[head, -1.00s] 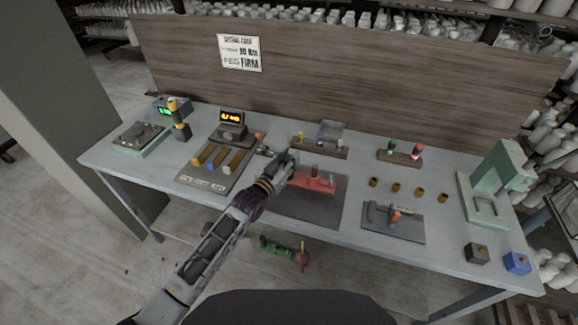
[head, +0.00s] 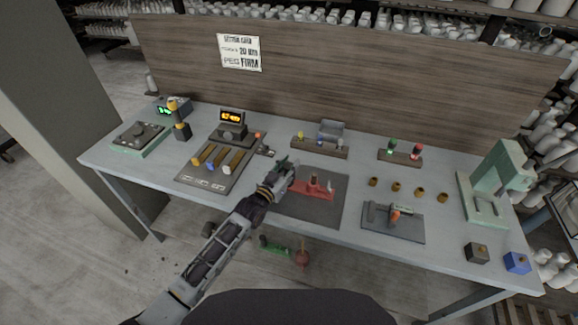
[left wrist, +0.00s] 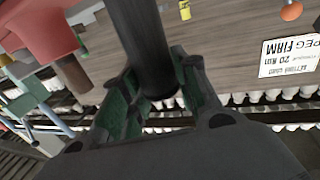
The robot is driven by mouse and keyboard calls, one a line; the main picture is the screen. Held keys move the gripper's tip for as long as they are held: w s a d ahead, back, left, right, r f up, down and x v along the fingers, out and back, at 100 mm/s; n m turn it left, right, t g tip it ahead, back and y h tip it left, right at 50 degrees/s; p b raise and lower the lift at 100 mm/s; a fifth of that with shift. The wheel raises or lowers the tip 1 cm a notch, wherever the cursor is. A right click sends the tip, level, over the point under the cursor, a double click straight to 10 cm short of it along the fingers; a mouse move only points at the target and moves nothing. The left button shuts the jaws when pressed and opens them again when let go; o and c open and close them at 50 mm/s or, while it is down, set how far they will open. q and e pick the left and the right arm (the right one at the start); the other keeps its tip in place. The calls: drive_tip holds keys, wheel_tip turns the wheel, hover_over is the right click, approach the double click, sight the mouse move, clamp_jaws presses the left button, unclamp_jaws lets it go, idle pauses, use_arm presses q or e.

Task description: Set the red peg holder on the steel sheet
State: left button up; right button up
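The red peg holder (head: 315,188) is at the dark steel sheet (head: 312,214) in the middle of the bench, over its upper part. It looks level and resting on the sheet or just above it. My left gripper (head: 286,166) is at the holder's left end. In the left wrist view its green-lined fingers (left wrist: 158,98) are closed around a dark upright cylinder (left wrist: 148,45), which looks like the holder's grip. The red body (left wrist: 50,28) and a brown peg (left wrist: 73,74) show beside it. My right gripper is not in view.
Left of the sheet is a tray (head: 188,180) with several bars. Behind stand a peg rack (head: 310,147) and a lamp block (head: 385,154). Right are several brass cups (head: 396,187), a grey plate (head: 376,231) with a tool, and a green press (head: 492,185).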

use_arm(q)
drive_tip(key=shift+o, duration=1.4)
drive_tip(key=shift+r, duration=0.15)
drive_tip(key=shift+s+a, duration=0.25)
drive_tip(key=shift+s, duration=0.2)
drive_tip(key=v, duration=1.1)
drive_tip(key=shift+b, duration=0.35)
